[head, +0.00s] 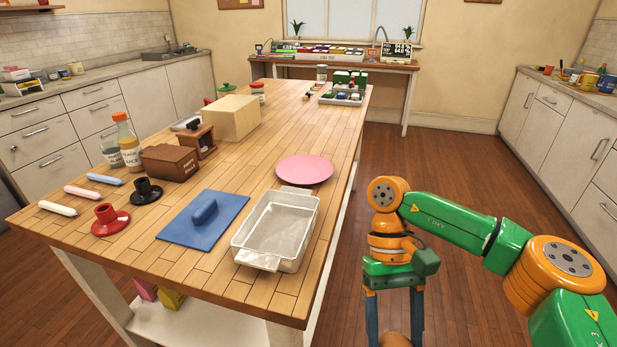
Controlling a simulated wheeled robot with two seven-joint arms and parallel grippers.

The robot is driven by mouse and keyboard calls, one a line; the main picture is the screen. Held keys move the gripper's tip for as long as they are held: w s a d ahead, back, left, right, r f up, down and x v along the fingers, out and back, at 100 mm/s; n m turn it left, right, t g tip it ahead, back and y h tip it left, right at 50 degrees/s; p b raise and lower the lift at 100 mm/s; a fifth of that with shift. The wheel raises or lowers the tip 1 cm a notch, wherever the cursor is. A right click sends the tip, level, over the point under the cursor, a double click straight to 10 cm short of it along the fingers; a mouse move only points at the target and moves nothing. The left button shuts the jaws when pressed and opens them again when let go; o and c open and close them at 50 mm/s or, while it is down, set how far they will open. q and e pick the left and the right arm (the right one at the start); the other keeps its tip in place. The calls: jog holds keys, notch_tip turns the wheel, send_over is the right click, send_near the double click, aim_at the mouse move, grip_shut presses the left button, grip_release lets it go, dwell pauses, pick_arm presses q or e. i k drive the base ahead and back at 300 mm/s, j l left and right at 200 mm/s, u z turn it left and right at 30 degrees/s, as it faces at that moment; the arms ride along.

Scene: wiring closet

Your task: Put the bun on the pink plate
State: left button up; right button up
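The pink plate (304,169) lies flat and empty on the wooden table, near its right edge. My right gripper (394,318) points down beside the table's right edge, over the floor. Between its two fingers, at the bottom edge of the head view, is a rounded golden-brown thing that looks like the bun (394,340). Its lower part is cut off. The fingers appear shut on it, clear of the table. The plate is to the upper left of this gripper in the view. My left gripper is not in view.
A clear tray (277,231) and a blue board with a handle (181,223) stand in front of the plate. A tan box (232,117), a brown box (170,162) and bottles stand to the left. Red (110,221) and black holders are near the front left.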

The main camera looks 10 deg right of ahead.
aim_at(300, 175)
jog(key=i+l+u, duration=0.2)
jog(key=l+u, duration=0.2)
jog(key=l, duration=0.6)
jog(key=l+u, duration=0.4)
jog(key=l, duration=0.65)
jog(key=i+l+u, duration=0.15)
jog(key=i+l, duration=0.15)
jog(key=i+l+u, duration=0.3)
jog(key=i+l, duration=0.2)
jog(key=l, duration=0.15)
jog(key=i+l+u, duration=0.2)
jog(key=l, duration=0.2)
jog(key=i+l+u, duration=0.15)
jog(key=l, duration=0.25)
jog(key=i+u, duration=0.15)
jog(key=i, duration=0.25)
